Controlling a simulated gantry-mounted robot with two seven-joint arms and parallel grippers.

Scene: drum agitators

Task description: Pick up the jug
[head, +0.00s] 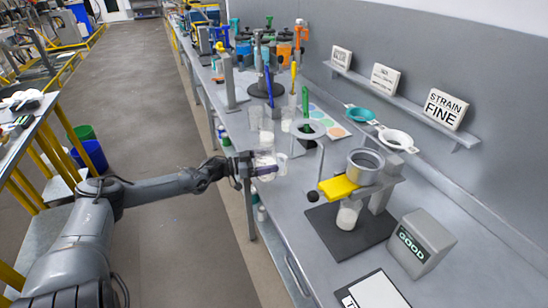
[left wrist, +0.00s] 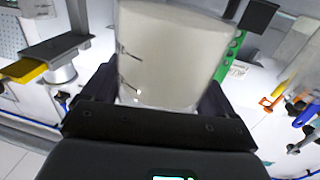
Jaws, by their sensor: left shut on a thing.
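The jug (head: 265,158) is a translucent, pale vessel near the bench's left edge in the head view. My left gripper (head: 252,171) reaches it from the left and is shut on it. In the left wrist view the jug (left wrist: 172,50) fills the middle, pale and cloudy with dark marks on its side, with the fingers of my left gripper (left wrist: 158,95) on both sides of it. I cannot tell whether its base touches the bench. My right gripper is not in view.
Several coloured tools and drums stand farther back.

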